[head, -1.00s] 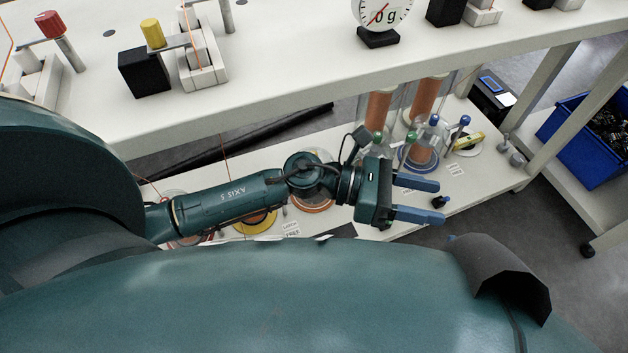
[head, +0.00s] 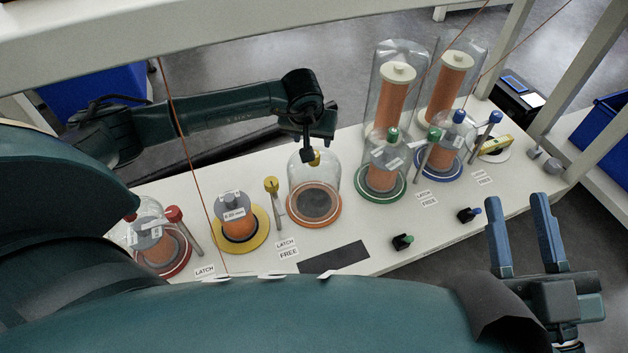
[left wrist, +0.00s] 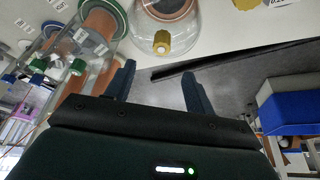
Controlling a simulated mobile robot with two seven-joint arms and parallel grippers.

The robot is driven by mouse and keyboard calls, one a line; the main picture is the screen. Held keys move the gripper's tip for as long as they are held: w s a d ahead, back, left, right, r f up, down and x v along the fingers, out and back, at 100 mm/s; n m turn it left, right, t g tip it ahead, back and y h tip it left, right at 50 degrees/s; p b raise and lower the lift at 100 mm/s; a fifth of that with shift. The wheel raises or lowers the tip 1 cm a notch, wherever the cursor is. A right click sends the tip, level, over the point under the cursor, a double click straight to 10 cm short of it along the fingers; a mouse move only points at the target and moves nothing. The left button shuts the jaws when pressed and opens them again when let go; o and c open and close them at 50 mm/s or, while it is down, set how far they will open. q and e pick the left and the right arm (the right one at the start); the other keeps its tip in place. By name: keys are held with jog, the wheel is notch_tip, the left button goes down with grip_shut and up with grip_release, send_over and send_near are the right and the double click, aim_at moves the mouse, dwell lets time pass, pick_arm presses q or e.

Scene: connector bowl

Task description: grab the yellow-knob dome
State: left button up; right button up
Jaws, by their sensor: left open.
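The clear yellow-knob dome (head: 333,178) stands on an orange ring base in the middle of the lower table. Its yellow knob (head: 315,158) is partly hidden by my left gripper (head: 308,150). In the left wrist view the yellow knob (left wrist: 162,42) lies beyond and between the spread fingertips of my left gripper (left wrist: 157,72), with no contact visible. My left gripper is open and empty, at the dome's far side. My right gripper (head: 522,200) is open and empty, fingers pointing up, off the table's near right side.
Left of the dome stand a yellow-topped post (head: 272,187) and a yellow base (head: 263,226) with a spool. Right of it are a green-knobbed dome (head: 378,157) and tall glass covers (head: 388,60). A shelf beam (head: 200,35) crosses above. A thin orange cord (head: 185,150) hangs at left.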

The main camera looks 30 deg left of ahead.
aim_at(314, 181)
pick_arm(q)
jog(key=b+x, duration=0.1)
jog(key=x, duration=0.2)
jog(key=shift+f, duration=0.25)
jog(key=b+x, duration=0.2)
jog(key=x, duration=0.2)
jog(key=shift+s+f+b, duration=0.2)
jog(key=shift+s+b, duration=0.1)
jog(key=shift+b, duration=0.1)
jog(key=shift+w+a+f, duration=0.1)
jog(key=shift+w+f, duration=0.2)
jog(key=shift+f, duration=0.15)
pick_arm(e)
jog(key=r+n+y, duration=0.3)
jog(key=n+y, duration=0.1)
jog(key=r+n+y, duration=0.2)
jog(key=shift+s+d+r+t, duration=0.15)
jog(key=shift+d+r+t, duration=0.1)
jog(key=shift+r+t, duration=0.1)
pick_arm(q)
jog(key=shift+c, duration=0.2)
grip_shut()
jog(key=shift+r, duration=0.1)
